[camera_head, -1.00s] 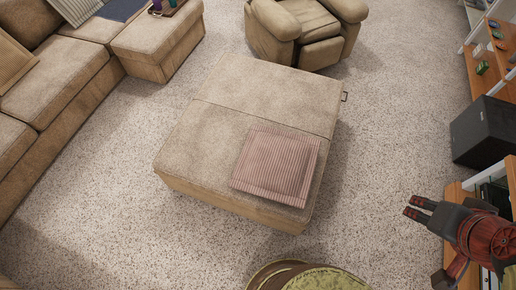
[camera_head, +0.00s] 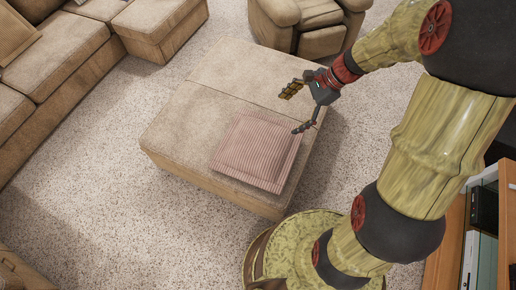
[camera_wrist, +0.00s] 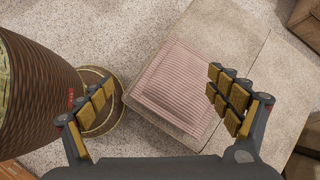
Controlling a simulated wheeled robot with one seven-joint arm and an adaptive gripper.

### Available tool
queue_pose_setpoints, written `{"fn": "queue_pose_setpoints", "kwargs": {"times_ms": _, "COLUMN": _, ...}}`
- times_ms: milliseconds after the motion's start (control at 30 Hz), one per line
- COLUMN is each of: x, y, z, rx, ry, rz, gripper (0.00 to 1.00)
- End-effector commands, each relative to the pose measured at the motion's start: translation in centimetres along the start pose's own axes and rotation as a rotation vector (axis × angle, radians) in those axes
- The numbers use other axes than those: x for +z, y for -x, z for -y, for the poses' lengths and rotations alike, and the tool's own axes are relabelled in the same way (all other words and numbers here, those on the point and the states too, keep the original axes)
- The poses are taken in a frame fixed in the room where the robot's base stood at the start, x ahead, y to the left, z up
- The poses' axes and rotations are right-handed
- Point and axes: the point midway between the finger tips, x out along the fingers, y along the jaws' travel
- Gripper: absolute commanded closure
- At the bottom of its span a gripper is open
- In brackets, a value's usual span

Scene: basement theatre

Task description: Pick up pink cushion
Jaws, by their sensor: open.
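The pink cushion (camera_head: 254,151) is ribbed and square and lies flat on the near right part of the beige ottoman (camera_head: 185,125). My gripper (camera_head: 297,109) is open and empty, held above the ottoman at the cushion's far right side. In the wrist view the pink cushion (camera_wrist: 180,84) shows whole, between the spread fingers of my gripper (camera_wrist: 163,98) and below them, apart from them. The right fingers are near its right edge in that picture; the left fingers are well off its left side.
A beige sofa (camera_head: 70,70) runs along the left and an armchair (camera_head: 305,22) stands behind the ottoman. A shelf unit (camera_head: 465,235) stands at the right. Open carpet (camera_head: 120,200) lies to the left of the ottoman.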

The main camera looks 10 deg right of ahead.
Motion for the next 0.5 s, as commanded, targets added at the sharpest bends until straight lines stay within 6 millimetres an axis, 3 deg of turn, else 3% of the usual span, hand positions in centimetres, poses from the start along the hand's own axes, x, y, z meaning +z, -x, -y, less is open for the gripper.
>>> {"fn": "queue_pose_setpoints", "kwargs": {"times_ms": 33, "x": -1.7, "y": -1.5, "z": 0.6, "rx": 0.001, "ry": -0.098, "rz": 0.038, "gripper": 0.04}}
{"fn": "queue_pose_setpoints", "kwargs": {"times_ms": 233, "x": -7.4, "y": -6.5, "z": 2.8, "rx": -0.010, "ry": -0.489, "rz": 0.187, "gripper": 0.00}}
{"fn": "queue_pose_setpoints", "kwargs": {"times_ms": 500, "x": -16.1, "y": -14.1, "z": 3.9, "rx": -0.014, "ry": -1.021, "rz": 0.386, "gripper": 0.00}}
